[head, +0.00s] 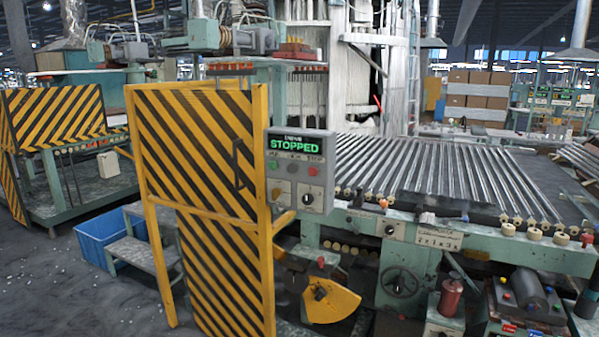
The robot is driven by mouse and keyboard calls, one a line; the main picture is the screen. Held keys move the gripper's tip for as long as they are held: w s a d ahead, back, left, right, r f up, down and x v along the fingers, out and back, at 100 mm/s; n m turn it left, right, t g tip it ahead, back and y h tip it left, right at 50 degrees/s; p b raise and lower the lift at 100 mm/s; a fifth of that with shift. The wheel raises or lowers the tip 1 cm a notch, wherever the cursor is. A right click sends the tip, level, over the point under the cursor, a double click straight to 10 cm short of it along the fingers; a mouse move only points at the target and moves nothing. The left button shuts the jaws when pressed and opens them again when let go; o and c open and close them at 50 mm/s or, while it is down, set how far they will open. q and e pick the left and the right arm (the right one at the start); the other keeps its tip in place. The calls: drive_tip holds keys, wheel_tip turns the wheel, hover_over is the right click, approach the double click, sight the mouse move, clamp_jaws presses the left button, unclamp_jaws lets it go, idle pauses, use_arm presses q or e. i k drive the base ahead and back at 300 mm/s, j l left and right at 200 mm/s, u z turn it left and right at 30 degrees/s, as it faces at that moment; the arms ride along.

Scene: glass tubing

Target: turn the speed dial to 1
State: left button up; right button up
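A grey control panel (299,172) stands on the right edge of the yellow-and-black striped guard. Its display (295,144) reads STOPPED in green. A green, a grey and a red button sit in a row below it. Under them are a dark knob (276,193) and a round black dial (308,198) on a pale plate. Another dial (390,229) on a pale plate is on the green rail, left of a label reading about "2x1x3x". The lettering at the dials is too small to tell which is the speed dial or where each points. Neither gripper is in view.
The striped guard (200,150) stands left of the panel. A yellow sector plate (331,301) and a handwheel (399,282) are below the rail. Glass tubes (455,170) lie across the conveyor. A blue crate (98,243) is on the floor at left, beside a step.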

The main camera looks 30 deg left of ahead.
sight(308, 198)
drive_tip(key=i+j, duration=0.1)
drive_tip(key=j, duration=0.25)
drive_tip(key=i+j+u, duration=0.1)
drive_tip(key=j, duration=0.2)
drive_tip(key=i+j, duration=0.1)
drive_tip(key=j, duration=0.25)
drive_tip(key=i+j+u, duration=0.1)
drive_tip(key=j, duration=0.25)
